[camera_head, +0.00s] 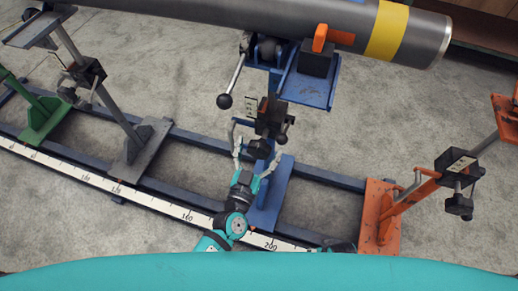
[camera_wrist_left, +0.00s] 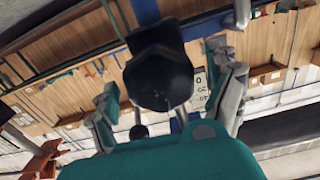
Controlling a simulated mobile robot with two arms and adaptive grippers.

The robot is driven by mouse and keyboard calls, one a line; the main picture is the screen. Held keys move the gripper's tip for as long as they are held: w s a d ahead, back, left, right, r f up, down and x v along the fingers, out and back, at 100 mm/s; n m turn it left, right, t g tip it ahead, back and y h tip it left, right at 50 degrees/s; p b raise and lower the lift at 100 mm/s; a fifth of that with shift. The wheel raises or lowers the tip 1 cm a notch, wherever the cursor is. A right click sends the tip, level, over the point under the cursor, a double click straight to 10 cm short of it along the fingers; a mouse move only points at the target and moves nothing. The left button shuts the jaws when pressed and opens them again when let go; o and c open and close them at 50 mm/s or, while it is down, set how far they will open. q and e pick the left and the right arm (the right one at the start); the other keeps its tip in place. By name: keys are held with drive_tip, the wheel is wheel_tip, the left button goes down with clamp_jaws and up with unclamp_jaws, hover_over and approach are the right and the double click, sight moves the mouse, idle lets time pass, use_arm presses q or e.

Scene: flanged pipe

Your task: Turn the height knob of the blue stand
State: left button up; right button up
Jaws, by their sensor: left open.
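The blue stand (camera_head: 268,196) rises from the rail in the middle of the head view, with a black clamp block on its post. Its black height knob (camera_head: 259,148) faces my left gripper (camera_head: 258,137). The gripper is open, with one finger on each side of the knob. In the left wrist view the dark knob (camera_wrist_left: 158,80) sits between the spread fingers, nearer the camera than the post. I see gaps beside the knob and cannot tell whether a finger touches it. My right gripper does not show clearly.
A grey pipe (camera_head: 290,20) with a yellow band lies above the stand. A lever with a black ball (camera_head: 224,101) hangs close to my left fingers. An orange stand (camera_head: 381,215) is at right, a grey stand (camera_head: 140,145) at left. The rail carries a scale (camera_head: 100,184).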

use_arm(q)
drive_tip(key=shift+w+d, duration=0.1)
drive_tip(key=shift+w, duration=0.15)
drive_tip(key=shift+c, duration=1)
drive_tip(key=c, duration=1)
drive_tip(key=shift+n, duration=0.3)
